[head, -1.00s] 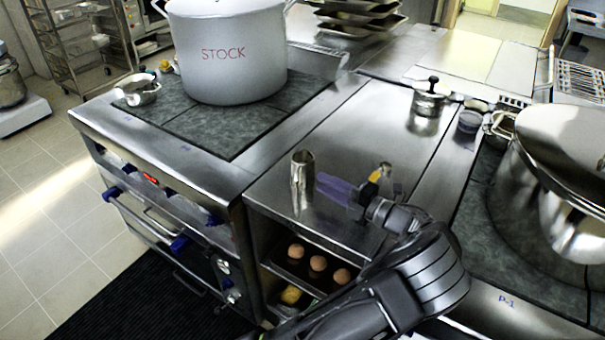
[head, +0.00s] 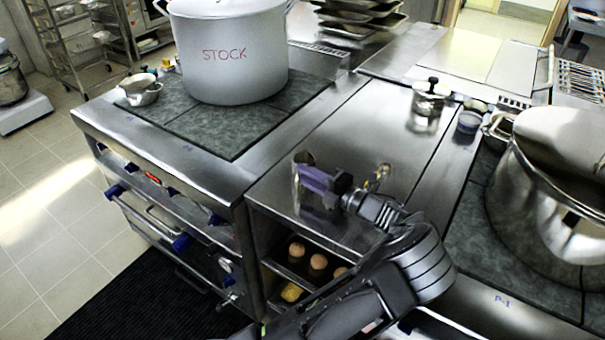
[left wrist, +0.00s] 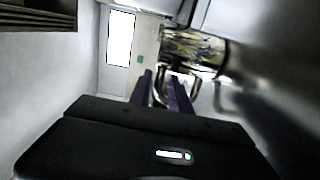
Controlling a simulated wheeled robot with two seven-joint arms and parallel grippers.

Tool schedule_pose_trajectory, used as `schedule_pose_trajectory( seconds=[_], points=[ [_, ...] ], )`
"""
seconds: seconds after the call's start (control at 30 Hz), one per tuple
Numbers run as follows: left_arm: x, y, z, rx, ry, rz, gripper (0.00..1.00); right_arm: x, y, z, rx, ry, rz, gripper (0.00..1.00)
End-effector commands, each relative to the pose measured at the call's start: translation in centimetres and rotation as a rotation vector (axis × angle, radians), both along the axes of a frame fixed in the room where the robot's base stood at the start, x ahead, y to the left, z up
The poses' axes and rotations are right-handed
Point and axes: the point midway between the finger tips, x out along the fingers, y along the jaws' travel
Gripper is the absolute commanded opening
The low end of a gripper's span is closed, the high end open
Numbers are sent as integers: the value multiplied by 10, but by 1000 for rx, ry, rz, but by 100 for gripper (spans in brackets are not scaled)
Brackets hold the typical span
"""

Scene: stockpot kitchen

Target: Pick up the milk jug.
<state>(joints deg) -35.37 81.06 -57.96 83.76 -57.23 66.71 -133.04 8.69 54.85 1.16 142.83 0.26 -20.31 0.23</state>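The milk jug (head: 304,158) is a small shiny metal vessel on the steel counter between the two stove tops. In the head view the purple fingers of my left gripper (head: 312,178) cover most of its body, leaving its top in sight. In the left wrist view the jug (left wrist: 195,48) shows ahead and up to the right, with a bent metal handle around the fingertips. My left gripper (left wrist: 161,80) has its two fingers apart there, with part of the handle seen between them. Contact cannot be told. My right gripper is not in view.
A large stockpot (head: 228,60) stands on the left stove and a shiny big pot (head: 555,190) on the right one. A small lidded pot (head: 428,100) stands farther back. Eggs (head: 318,262) sit on a shelf below the counter. The counter's middle is clear.

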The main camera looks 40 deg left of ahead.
Motion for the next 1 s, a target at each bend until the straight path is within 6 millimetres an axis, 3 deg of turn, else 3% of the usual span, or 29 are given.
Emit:
schedule_pose_trajectory(
  seconds=[0.5,0.8,1.0],
  points=[
    [0,-1,0,0,0,0,24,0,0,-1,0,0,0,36],
    [0,-1,0,0,0,0,0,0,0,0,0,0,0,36],
    [0,-1,0,0,0,0,0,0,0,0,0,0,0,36]
  ],
)
